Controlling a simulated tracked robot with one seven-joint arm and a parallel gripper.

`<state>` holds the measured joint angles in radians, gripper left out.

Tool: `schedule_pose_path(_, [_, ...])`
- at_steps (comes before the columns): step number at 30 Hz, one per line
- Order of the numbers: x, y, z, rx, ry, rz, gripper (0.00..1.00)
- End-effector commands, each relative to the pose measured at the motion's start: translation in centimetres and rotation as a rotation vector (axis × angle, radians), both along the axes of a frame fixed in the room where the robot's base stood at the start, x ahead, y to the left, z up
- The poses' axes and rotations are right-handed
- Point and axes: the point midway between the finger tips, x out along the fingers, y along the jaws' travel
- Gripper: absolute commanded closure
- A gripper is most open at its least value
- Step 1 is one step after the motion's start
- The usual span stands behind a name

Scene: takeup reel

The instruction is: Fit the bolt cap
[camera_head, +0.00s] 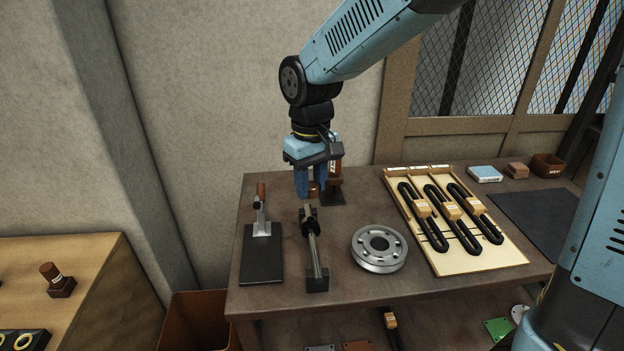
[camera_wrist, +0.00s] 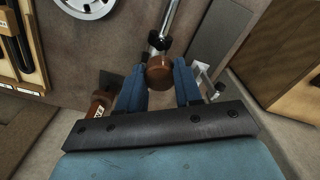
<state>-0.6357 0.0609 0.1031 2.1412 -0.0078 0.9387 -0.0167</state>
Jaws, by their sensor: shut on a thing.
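My gripper (camera_head: 311,191) is shut on a brown round bolt cap (camera_wrist: 159,70). The cap sits between the two blue fingertips; in the head view only a little of it (camera_head: 314,188) shows. The cap is close to the rod's far end. I cannot tell whether the cap and the rod touch.
A lever clamp on a black plate (camera_head: 262,257) stands left of the rod. A grey metal ring (camera_head: 379,250) lies to its right. A tray (camera_head: 470,264) holds black loops with tan blocks. A brown labelled cylinder (camera_wrist: 98,108) stands near my gripper. A dark mat (camera_head: 540,218) lies far right.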

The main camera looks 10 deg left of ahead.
Motion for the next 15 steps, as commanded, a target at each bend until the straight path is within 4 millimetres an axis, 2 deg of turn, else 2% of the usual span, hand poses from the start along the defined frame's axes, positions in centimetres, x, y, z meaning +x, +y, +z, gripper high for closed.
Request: schedule_pose_path(15, [0.2,-0.3,-4.0,-0.002,0.002,-0.007,0.95])
